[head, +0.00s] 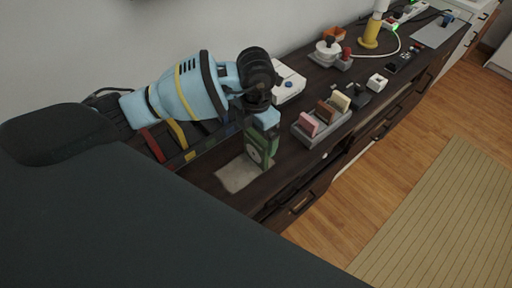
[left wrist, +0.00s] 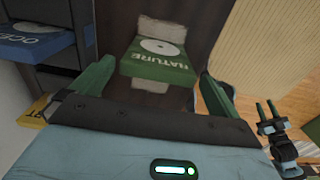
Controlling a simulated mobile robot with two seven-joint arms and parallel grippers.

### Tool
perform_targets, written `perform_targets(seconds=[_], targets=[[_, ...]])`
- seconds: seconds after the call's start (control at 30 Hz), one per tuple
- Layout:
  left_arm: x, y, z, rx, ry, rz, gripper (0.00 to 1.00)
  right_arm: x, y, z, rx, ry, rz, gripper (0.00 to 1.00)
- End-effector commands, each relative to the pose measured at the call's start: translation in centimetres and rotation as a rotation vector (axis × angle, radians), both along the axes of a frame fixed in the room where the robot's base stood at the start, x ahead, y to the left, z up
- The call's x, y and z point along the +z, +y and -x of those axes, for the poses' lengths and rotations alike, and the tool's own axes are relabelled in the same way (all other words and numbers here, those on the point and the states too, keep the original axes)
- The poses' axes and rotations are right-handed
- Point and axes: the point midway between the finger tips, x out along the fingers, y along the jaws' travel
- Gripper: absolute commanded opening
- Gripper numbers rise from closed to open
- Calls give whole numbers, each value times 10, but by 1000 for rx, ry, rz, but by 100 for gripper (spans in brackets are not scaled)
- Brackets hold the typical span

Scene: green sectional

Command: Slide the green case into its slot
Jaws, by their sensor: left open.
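The green case (left wrist: 160,62), marked NATURE with a white disc, lies between the spread fingers of my left gripper (left wrist: 155,85) in the left wrist view. In the head view the green case (head: 256,154) is upright at a pale pad, below my left gripper (head: 262,128). The jaws are open, and I cannot tell whether a finger touches it. A dark rack (head: 208,146) stands to the left with red, yellow and blue cases. The blue case (left wrist: 35,42) shows in the left wrist view. My right gripper (left wrist: 267,108) is small at the right there, its fingertips apart.
The pale pad (head: 237,174) lies on the dark cabinet top. To its right are a grey holder (head: 320,132) with upright pink, brown and cream pieces, a white box (head: 290,84) and a white cube (head: 377,82). The wall bounds the back. The wooden floor in front is open.

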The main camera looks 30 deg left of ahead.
Motion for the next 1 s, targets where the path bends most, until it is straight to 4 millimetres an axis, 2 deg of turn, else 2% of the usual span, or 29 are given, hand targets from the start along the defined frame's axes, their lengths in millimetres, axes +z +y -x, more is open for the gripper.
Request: perform_targets(seconds=[0.1,0.23,0.57,0.87,1.0], targets=[[-19,0,-1,0,4,0,100,3,0,-6,-1,-12,-1,36],[-33,1,-1,0,2,0,100,3,0,-8,-1,-16,0,36],[-38,1,-2,0,0,-1,99,2,0,-6,-1,-12,-1,36],[-38,1,-2,0,0,0,59,1,1,0,-3,-1,-2,36],[-37,1,-2,0,-1,0,58,1,1,1,-2,0,-2,36]])
